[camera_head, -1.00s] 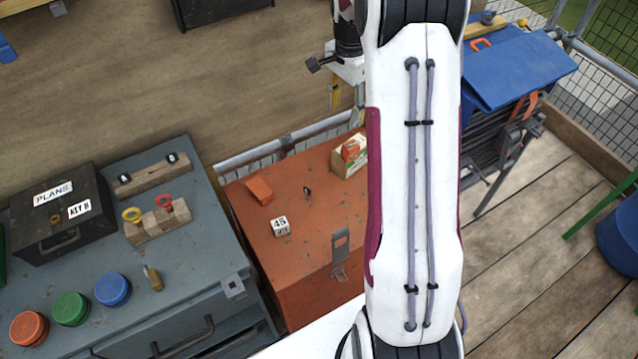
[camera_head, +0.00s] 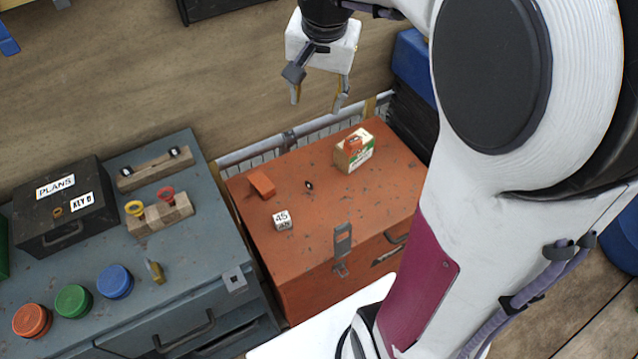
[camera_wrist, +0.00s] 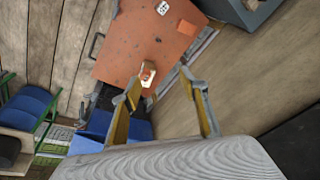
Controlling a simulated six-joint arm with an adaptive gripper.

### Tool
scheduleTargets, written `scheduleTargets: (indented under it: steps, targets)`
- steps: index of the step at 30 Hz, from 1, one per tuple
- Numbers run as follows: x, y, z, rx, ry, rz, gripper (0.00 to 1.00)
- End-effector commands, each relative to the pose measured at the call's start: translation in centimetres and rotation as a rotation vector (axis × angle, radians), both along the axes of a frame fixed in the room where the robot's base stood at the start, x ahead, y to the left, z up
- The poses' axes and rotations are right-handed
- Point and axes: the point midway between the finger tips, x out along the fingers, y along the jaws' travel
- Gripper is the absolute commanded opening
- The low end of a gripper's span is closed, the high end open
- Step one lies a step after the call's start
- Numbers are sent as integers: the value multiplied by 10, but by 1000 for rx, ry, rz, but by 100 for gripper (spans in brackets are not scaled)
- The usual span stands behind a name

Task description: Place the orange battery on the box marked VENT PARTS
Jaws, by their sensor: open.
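A small tan box (camera_head: 355,158) with a white and green label stands on the orange chest; its lettering is too small to read. An orange object (camera_head: 353,142), which looks like the battery, sits at the top of this box; whether it lies on it or partly inside is unclear. Both show in the wrist view, the box (camera_wrist: 150,85) and the orange object (camera_wrist: 147,73). A second orange block (camera_head: 261,184) lies on the chest's left side. My gripper (camera_head: 317,103) is open and empty, apart from the box and up-left of it in the head view.
A grey toolbox (camera_head: 190,255) at left holds a black PLANS case (camera_head: 65,215), coloured round pieces and a padlock (camera_head: 154,271). A railing runs behind the chest.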

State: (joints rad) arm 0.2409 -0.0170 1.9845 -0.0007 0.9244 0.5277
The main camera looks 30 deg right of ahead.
Motion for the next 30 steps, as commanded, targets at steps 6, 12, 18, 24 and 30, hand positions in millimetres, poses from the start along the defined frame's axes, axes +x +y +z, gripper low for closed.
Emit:
scheduleTargets:
  steps: [6, 12, 18, 24, 30]
  targets:
    - [-35, 27, 18, -35, -42, 139, 44]
    - [-67, 47, 28, -69, -77, 263, 44]
    - [-99, 65, 32, -106, -112, 387, 44]
    - [-132, 81, 31, -145, -149, 510, 44]
    - [-162, 92, 25, -184, -184, 627, 44]
